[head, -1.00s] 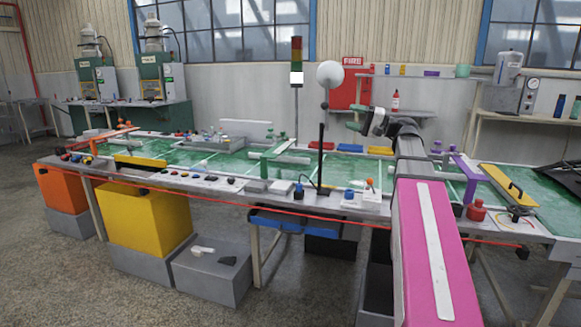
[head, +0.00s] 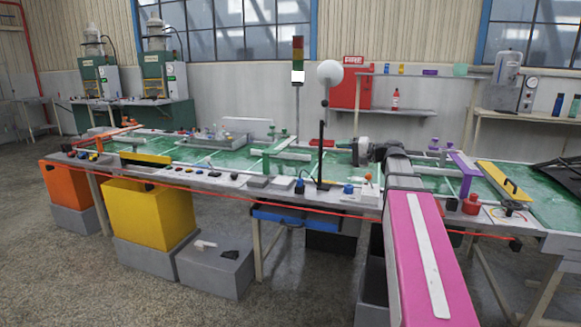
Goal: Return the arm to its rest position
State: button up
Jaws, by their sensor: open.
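My arm reaches in from the lower right of the head view, with its pink link nearest and grey links beyond. My gripper (head: 357,151) is at its far end, over the green bench top (head: 225,158) right of the black post. It looks small and partly merges with the clutter behind, but it is open. I see nothing held in it.
A black post (head: 321,150) with a white ball stands left of my gripper. Open floor lies in front.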

jog(key=s+a+f+g+h, duration=0.2)
jog(key=s+f+h, duration=0.2)
jog(key=f, duration=1)
jog(key=s+a+f+g+h, duration=0.1)
jog(key=s+f+h, duration=0.25)
jog(key=f, duration=0.95)
jog(key=s+d+f+n+g+h, duration=0.1)
jog(key=s+f+h, duration=0.3)
jog(key=f, duration=0.4)
jog(key=s+d+f+n+g+h, duration=0.1)
jog(key=s+d+f+g+h, duration=0.1)
jog(key=s+f+h, duration=0.2)
jog(key=s+f, duration=0.3)
jog(key=f, duration=0.1)
jog(key=shift+s+d+f, duration=0.15)
jog(key=shift+s+d, duration=0.1)
